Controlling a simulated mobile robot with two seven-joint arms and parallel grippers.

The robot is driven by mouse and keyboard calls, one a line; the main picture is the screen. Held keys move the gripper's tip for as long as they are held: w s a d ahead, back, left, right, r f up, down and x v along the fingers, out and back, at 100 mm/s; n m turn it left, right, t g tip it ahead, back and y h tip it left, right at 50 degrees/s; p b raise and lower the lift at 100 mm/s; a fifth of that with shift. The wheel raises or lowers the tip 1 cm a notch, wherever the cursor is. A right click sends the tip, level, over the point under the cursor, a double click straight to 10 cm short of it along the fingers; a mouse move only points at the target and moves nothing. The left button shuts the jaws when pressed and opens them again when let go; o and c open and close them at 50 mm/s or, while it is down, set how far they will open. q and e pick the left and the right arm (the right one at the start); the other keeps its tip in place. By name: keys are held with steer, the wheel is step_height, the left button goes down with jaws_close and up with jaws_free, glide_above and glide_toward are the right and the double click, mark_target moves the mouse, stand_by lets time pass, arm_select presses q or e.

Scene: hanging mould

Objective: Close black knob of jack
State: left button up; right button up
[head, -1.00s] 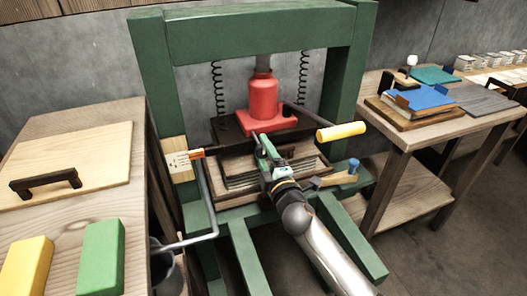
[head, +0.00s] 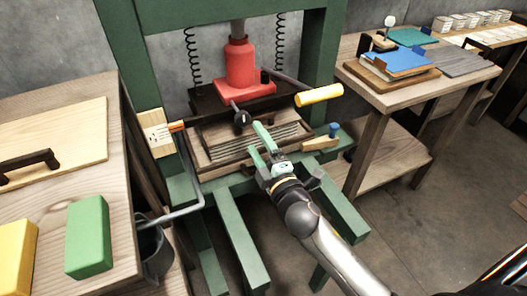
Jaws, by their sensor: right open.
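The red jack (head: 241,66) stands upright in the green press frame (head: 118,62). The black knob (head: 241,119) is at the jack's front, on a short dark rod below the red base. It is fully visible, but whether it is closed cannot be told. My right gripper (head: 258,143) is open and empty, with pale green fingers. It is in front of the knob, a little lower and to its right, apart from it. My left gripper is not in view.
A lever with a yellow grip (head: 319,95) sticks out to the right of the jack. A tray of stacked sheets (head: 255,143) lies under it. A brush (head: 157,131) and a blue-knobbed wooden tool (head: 322,141) flank the press. Tables stand left (head: 85,95) and right (head: 350,69).

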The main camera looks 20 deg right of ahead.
steer(key=shift+s+f, duration=0.1)
steer(key=shift+s, duration=1.7)
steer(key=shift+s, duration=0.1)
